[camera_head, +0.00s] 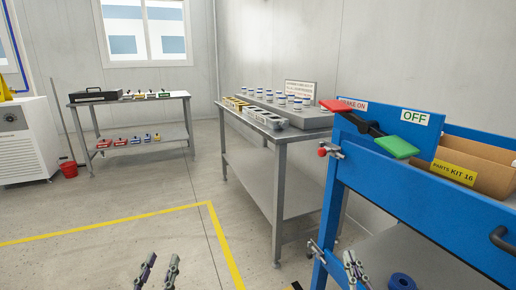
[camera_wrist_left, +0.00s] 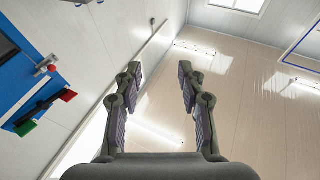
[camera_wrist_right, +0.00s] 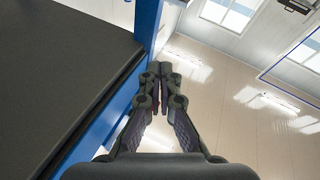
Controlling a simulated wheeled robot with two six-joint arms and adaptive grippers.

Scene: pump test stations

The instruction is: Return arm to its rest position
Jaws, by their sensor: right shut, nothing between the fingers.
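My left gripper (camera_head: 158,270) is at the bottom of the head view, left of centre, over the floor. In the left wrist view its two fingers (camera_wrist_left: 159,75) stand apart with nothing between them. My right gripper (camera_head: 355,268) is at the bottom of the head view, in front of the blue cart's lower part. In the right wrist view its fingertips (camera_wrist_right: 159,70) are together with nothing held. Most of both arms is out of view.
The blue cart (camera_head: 420,205) stands close on the right, with a red-and-green brake lever (camera_head: 372,130) and a cardboard parts bin (camera_head: 480,165). A blue ring (camera_head: 401,282) lies low. Steel tables (camera_head: 262,165) stand behind. Floor (camera_head: 110,262) at left is clear.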

